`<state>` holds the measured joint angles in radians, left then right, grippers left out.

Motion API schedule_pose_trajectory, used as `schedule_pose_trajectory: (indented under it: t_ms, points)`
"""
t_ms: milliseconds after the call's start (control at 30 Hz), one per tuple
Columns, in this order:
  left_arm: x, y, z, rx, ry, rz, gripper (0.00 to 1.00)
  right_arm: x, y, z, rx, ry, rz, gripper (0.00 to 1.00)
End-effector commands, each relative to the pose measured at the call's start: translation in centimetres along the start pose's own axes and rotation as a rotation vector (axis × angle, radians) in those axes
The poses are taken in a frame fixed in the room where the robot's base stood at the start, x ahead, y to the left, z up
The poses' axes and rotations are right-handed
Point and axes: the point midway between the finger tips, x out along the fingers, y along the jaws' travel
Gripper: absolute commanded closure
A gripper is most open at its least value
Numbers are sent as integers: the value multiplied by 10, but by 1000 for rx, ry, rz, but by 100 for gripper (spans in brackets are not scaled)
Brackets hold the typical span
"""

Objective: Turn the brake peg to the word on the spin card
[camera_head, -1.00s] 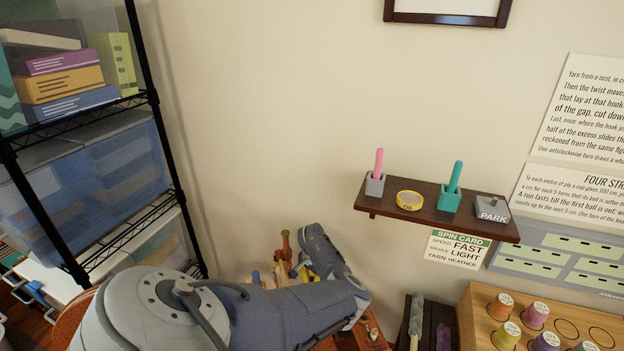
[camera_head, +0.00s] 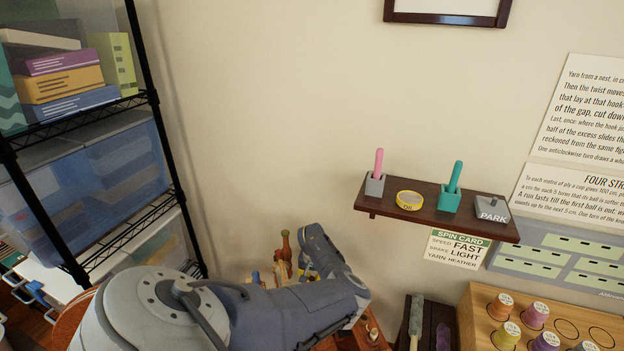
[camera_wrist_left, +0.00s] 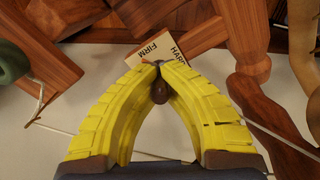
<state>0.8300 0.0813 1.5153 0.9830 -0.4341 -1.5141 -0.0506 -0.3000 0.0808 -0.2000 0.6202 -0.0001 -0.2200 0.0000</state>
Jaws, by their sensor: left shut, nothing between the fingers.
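The spin card (camera_head: 457,248) hangs on the wall below the small shelf and reads speed FAST, brake LIGHT, yarn HEATHER. In the left wrist view, a pale brake label (camera_wrist_left: 156,50) shows the words FIRM and HARD; the rest of it is hidden behind my fingertips. My left gripper (camera_wrist_left: 160,66) is shut, its yellow fingertips meeting over the label. A dark brown rounded knob, likely the brake peg (camera_wrist_left: 160,92), shows in the gap just below the fingertips, not gripped. In the head view my left arm hides most of the wooden wheel (camera_head: 372,334). My right gripper is out of view.
A wall shelf (camera_head: 420,208) holds a pink peg, a yellow tin, a teal peg and a grey PARK block (camera_head: 492,208). A wooden spool rack (camera_head: 480,325) stands at lower right. A wire shelf with bins (camera_head: 90,180) stands left. Wooden bars surround my left fingers.

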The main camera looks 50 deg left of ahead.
Motion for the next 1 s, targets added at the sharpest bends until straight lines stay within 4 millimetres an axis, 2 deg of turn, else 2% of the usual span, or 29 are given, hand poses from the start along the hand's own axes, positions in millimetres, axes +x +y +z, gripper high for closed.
schedule_pose_trajectory:
  t_ms: [267, 633, 1000]
  points:
    - [-1, 0, -2, -2, 4, 0, 100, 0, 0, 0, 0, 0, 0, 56]
    - [0, 0, -1, 0, 2, 0, 60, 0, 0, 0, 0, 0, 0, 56]
    - [-7, 0, -1, -1, 3, 0, 60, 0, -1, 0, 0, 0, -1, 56]
